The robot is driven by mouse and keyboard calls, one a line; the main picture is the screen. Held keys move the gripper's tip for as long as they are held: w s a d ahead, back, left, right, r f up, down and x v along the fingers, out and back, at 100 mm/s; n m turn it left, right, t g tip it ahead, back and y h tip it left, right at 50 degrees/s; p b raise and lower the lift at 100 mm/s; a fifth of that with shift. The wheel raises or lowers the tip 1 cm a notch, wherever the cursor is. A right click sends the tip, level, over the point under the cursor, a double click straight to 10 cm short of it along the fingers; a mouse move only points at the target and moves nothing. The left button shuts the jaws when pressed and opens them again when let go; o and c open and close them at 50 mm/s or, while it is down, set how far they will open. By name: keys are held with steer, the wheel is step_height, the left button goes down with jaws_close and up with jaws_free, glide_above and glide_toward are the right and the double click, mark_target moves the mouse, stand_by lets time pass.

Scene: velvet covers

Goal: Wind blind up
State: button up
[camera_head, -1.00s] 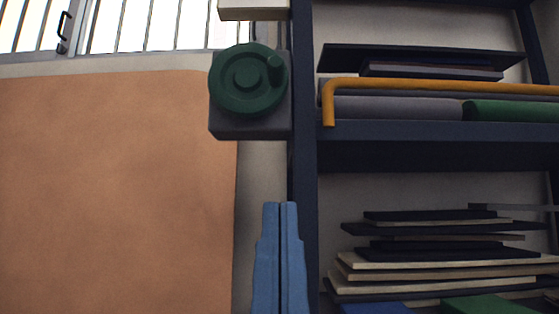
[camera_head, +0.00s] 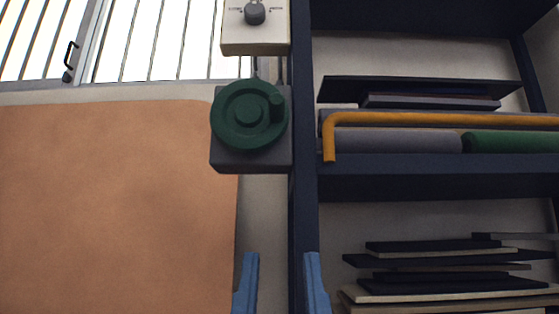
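My gripper (camera_head: 281,258) has two blue fingers, spread apart and empty, below the crank wheel. The gripper does not touch the wheel. The blind itself cannot be clearly made out; a barred window shows at the upper left (camera_head: 130,40).
A dark shelf unit (camera_head: 400,176) on the right holds grey and green rolls, an orange bent rod (camera_head: 430,118) and stacked flat boards (camera_head: 450,262). An orange-brown panel (camera_head: 120,200) fills the wall on the left. The space between gripper and crank looks clear.

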steer(key=shift+o, duration=0.9)
steer(key=w+r+m+g+p, duration=0.1)
steer(key=w+r+p, duration=0.3)
steer(key=p, duration=1.4)
step_height(320, 180, up, 4)
steer(key=shift+w+r+g+p, duration=0.1)
steer(key=shift+w+g+p, duration=0.25)
steer(key=shift+g, duration=0.45)
steer(key=g+p, duration=0.4)
steer(key=p, duration=2.2)
glide_toward(276, 101)
steer(key=w+f, duration=0.2)
steer(key=w, duration=0.1)
steer(key=s+r+m+g+p, duration=0.15)
steer(key=s+r+p, duration=0.35)
steer(key=p, duration=1.4)
steer(key=shift+n+g, duration=0.25)
steer(key=shift+g, duration=0.2)
steer(key=w+p, duration=0.1)
steer(key=w, duration=0.3)
steer(key=w+p, duration=0.1)
steer(key=w, duration=0.3)
steer(key=w+p, duration=0.1)
steer(key=w, duration=0.3)
steer(key=shift+f, duration=0.4)
jaws_close()
